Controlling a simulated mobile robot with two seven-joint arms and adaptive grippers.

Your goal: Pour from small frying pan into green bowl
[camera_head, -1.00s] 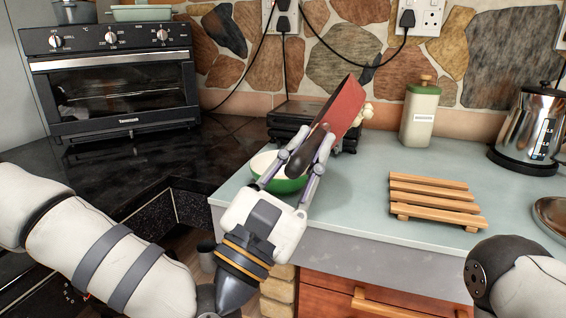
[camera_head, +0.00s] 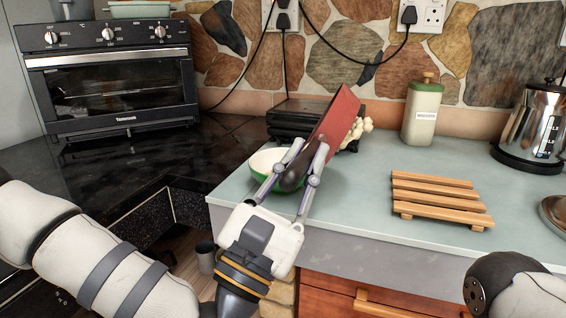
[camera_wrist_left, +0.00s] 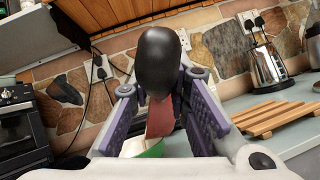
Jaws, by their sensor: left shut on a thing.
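The small frying pan (camera_head: 341,116) has a reddish underside and a dark handle (camera_head: 293,178). My left gripper (camera_head: 309,150) is shut on the handle and holds the pan steeply tilted above the counter. Pale lumpy pieces (camera_head: 358,129) show past the pan's right edge; the pan's inside is hidden. The green bowl (camera_head: 263,180), white inside, stands on the counter behind the gripper, partly covered by the fingers and pan. In the left wrist view the handle (camera_wrist_left: 163,62) fills the centre, with the bowl (camera_wrist_left: 150,151) below. My right gripper is out of view.
A black appliance (camera_head: 290,115) stands behind the bowl. A wooden slatted rack (camera_head: 438,200), a biscuit jar (camera_head: 421,113) and a steel kettle (camera_head: 532,125) stand to the right. A toaster oven (camera_head: 115,85) is at the left. The counter between bowl and rack is clear.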

